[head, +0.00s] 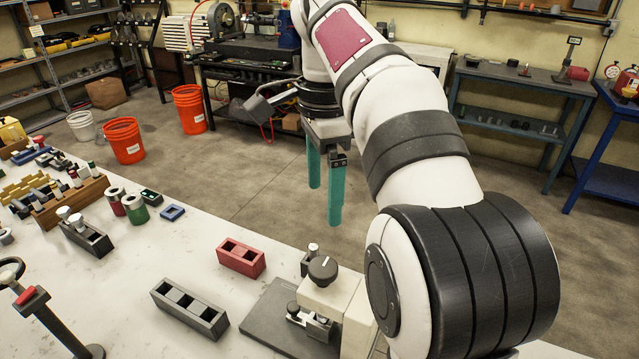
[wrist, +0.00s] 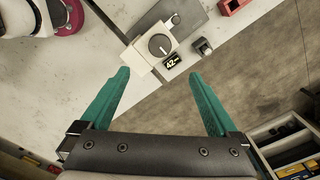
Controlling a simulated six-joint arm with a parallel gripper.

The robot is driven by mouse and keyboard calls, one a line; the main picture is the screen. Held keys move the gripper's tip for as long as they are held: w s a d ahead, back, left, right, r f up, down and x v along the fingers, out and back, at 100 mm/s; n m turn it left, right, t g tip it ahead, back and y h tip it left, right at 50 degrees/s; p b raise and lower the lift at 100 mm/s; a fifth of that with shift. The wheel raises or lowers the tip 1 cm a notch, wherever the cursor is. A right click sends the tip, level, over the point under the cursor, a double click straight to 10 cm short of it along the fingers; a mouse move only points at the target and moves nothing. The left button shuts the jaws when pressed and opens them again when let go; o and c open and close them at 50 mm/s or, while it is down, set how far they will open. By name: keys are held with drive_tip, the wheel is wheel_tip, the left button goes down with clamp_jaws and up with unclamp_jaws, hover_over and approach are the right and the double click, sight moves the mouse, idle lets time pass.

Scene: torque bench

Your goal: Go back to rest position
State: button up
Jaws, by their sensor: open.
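My gripper (head: 324,188) has two teal fingers that hang pointing down beyond the bench's edge, over the floor. The fingers are wide apart with nothing between them. In the wrist view my gripper (wrist: 160,90) also shows open and empty. Below it in that view is a cream torque device (wrist: 150,38) with a dark knob and a small display reading about 42. In the head view the same device (head: 335,305) stands on a grey plate at the bench's near right, apart from my gripper.
The white bench (head: 120,290) carries a red two-slot block (head: 241,258), a grey slotted block (head: 189,308), a dark block with pegs (head: 85,236) and several small parts at the left. Orange buckets (head: 124,141) stand on the floor. Shelves and workbenches line the walls.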

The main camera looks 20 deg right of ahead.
idle(0.3)
drive_tip(key=s+a+f+n+y, duration=0.1)
drive_tip(key=s+a+f+n, duration=0.3)
drive_tip(key=s, duration=0.8)
drive_tip(key=s+a+f+n, duration=0.4)
drive_tip(key=s+f+n, duration=0.4)
drive_tip(key=s+f, duration=0.5)
drive_tip(key=shift+y, duration=0.4)
drive_tip(key=shift+o, duration=0.3)
